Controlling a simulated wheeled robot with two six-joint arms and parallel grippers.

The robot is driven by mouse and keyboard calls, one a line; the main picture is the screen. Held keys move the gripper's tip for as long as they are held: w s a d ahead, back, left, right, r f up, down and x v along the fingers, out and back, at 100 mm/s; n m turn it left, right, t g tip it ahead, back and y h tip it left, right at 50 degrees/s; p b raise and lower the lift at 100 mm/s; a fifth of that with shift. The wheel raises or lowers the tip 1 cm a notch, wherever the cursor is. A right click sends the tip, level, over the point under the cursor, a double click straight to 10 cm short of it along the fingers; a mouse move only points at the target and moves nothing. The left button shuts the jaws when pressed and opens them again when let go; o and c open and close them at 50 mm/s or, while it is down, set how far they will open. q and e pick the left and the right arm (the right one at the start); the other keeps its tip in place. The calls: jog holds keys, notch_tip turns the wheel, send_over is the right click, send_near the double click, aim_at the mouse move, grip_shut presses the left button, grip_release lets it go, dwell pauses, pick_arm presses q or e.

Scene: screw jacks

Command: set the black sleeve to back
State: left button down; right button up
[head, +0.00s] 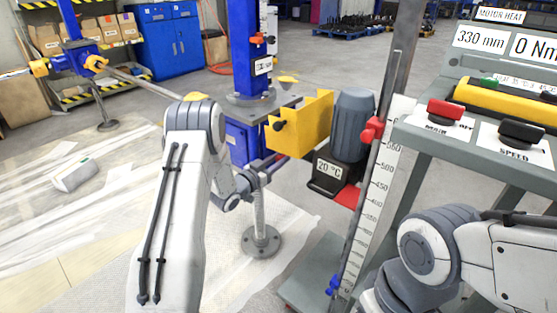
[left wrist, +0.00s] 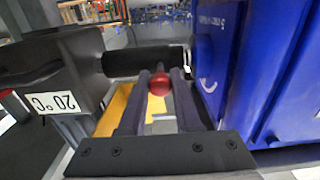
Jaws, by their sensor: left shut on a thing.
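The black sleeve (left wrist: 143,62) looks to be the dark horizontal cylinder in the left wrist view, between a dark housing with a 20 °C label and a blue box. My left gripper (left wrist: 160,80) has its two fingers around a red ball knob (left wrist: 160,84), just on the near side of the sleeve. The gripper is shut on the knob. In the head view my left gripper (head: 272,163) is small, beside the blue box and below the yellow guard (head: 303,120). I cannot make out the sleeve there. My right gripper is not in view.
A grey motor (head: 352,120) stands right of the guard, by an upright scale (head: 375,200). A control desk (head: 480,140) with displays and switches is at the right. A blue column (head: 250,50) rises behind. The floor at left is mostly clear.

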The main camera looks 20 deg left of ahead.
pick_arm(q)
jog(key=s+d, duration=0.2)
jog(key=d, duration=0.4)
jog(key=shift+s+d, duration=0.25)
jog(key=shift+d, duration=0.05)
jog(key=shift+f, duration=0.1)
jog(key=c, duration=0.6)
grip_release()
jog(key=shift+d, duration=0.1)
jog(key=p+v, duration=0.1)
jog(key=v, duration=0.9)
jog(key=shift+s, duration=0.2)
